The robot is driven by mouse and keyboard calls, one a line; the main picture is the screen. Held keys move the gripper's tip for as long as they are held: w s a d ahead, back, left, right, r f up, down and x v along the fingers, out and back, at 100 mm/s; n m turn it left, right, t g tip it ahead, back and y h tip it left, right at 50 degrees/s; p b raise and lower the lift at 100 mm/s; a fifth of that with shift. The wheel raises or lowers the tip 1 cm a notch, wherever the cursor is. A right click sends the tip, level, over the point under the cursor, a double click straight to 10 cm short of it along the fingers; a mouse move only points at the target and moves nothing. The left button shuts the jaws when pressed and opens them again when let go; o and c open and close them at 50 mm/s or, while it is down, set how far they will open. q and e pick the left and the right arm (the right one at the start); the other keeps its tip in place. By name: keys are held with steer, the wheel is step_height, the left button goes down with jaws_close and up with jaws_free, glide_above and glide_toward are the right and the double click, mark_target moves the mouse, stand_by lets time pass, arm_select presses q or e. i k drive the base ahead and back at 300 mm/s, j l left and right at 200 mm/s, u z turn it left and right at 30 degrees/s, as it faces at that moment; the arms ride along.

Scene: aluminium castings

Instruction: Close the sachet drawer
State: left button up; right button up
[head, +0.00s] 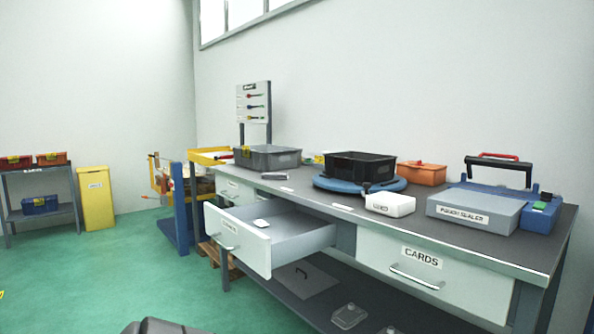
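A drawer (236,240) under the grey workbench stands pulled well out toward the left front. It has a white front, a bar handle and a small label that is too small to read surely; I take it as the sachet drawer. A small white item (261,223) lies inside it. The drawer labelled CARDS (432,275), to its right, is shut. Another drawer front (235,189) farther back on the left looks shut and is partly hidden by the open drawer. Neither of my grippers shows in the head view.
The workbench (460,242) carries a grey bin (267,157), a black bin (358,168) on a blue turntable, a white box (390,204) and a pouch sealer (472,209). Green floor (90,285) in front of the open drawer is clear. A blue trolley (181,211) stands behind it.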

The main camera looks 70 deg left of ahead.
mark_target(295, 231)
steer(key=u, duration=2.7)
